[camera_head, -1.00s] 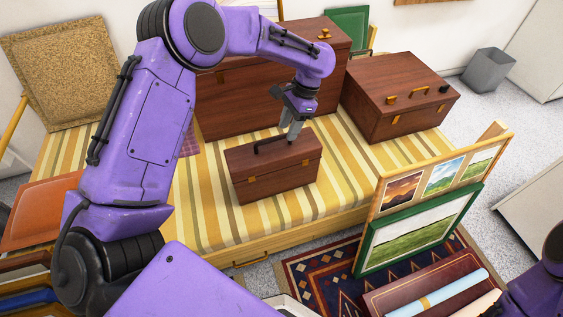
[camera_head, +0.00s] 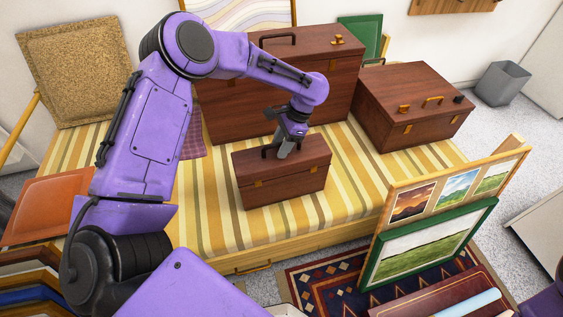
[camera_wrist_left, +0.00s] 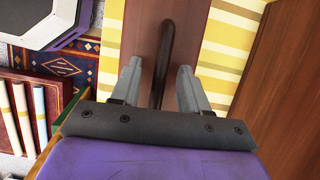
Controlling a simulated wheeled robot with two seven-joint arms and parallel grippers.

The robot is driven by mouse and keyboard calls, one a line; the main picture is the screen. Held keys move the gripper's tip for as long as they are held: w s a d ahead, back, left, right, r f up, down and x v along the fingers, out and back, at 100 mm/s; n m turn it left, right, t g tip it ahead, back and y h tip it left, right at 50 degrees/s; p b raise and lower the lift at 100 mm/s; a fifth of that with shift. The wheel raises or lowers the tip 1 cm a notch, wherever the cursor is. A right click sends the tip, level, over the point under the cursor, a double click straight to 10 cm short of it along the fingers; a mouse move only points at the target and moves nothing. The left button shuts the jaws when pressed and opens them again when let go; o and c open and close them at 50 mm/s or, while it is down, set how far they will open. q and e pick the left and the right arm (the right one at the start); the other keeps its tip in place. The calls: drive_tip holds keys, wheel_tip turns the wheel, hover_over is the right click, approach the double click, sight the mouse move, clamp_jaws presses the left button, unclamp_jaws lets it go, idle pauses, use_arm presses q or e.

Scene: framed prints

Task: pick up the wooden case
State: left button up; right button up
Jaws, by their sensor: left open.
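A small wooden case (camera_head: 285,180), reddish brown with brass clasps and a dark top handle, stands upright on the striped daybed. My left gripper (camera_head: 284,150) is over its top at the handle. In the left wrist view the open fingers of my left gripper (camera_wrist_left: 157,88) lie on either side of the dark handle (camera_wrist_left: 163,60), with a gap on each side. The case top (camera_wrist_left: 190,25) shows beneath them. Two larger cases of similar wood stand behind: a big one (camera_head: 235,110) and a mid-sized one (camera_head: 400,125) to the right. My right gripper is not in view.
The striped daybed (camera_head: 220,225) has free room left and right of the small case. Framed prints (camera_head: 430,240) lean at its front right, above a patterned rug (camera_head: 305,285). A cork board (camera_head: 75,70) stands at the back left.

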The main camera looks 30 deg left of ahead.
use_arm(q)
clamp_jaws()
drive_tip(key=shift+r, duration=0.1)
idle(1.2)
